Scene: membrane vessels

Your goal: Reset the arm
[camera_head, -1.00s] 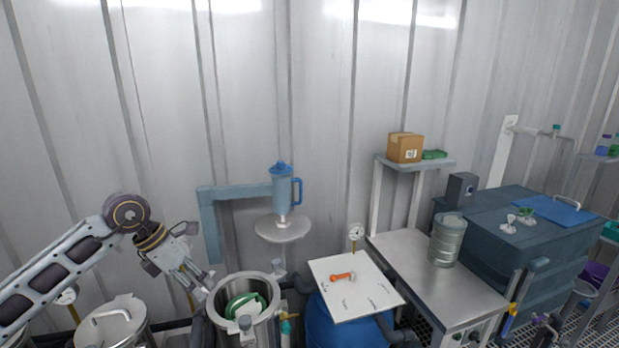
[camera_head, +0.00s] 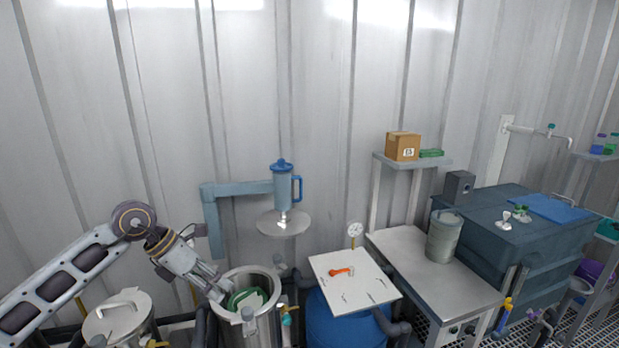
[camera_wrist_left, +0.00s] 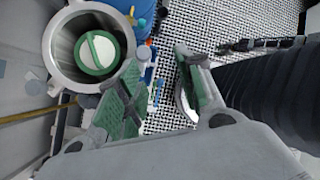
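My left gripper (camera_head: 218,292) reaches in from the left and points down to the right, beside the rim of an open steel vessel (camera_head: 277,277). The vessel (camera_wrist_left: 56,62) lies to the left of the fingers in that view. A round green-and-white part (camera_wrist_left: 98,52) sits inside it; in the head view it is a green shape (camera_head: 243,298). My right gripper does not show.
A lidded steel vessel (camera_head: 118,322) stands left of the open one. A blue-grey motor unit (camera_head: 283,187) on a wall arm carries a round steel lid (camera_head: 284,223) above. To the right are a white board (camera_head: 352,290) with an orange-handled tool (camera_head: 341,271) and a steel table (camera_head: 425,262).

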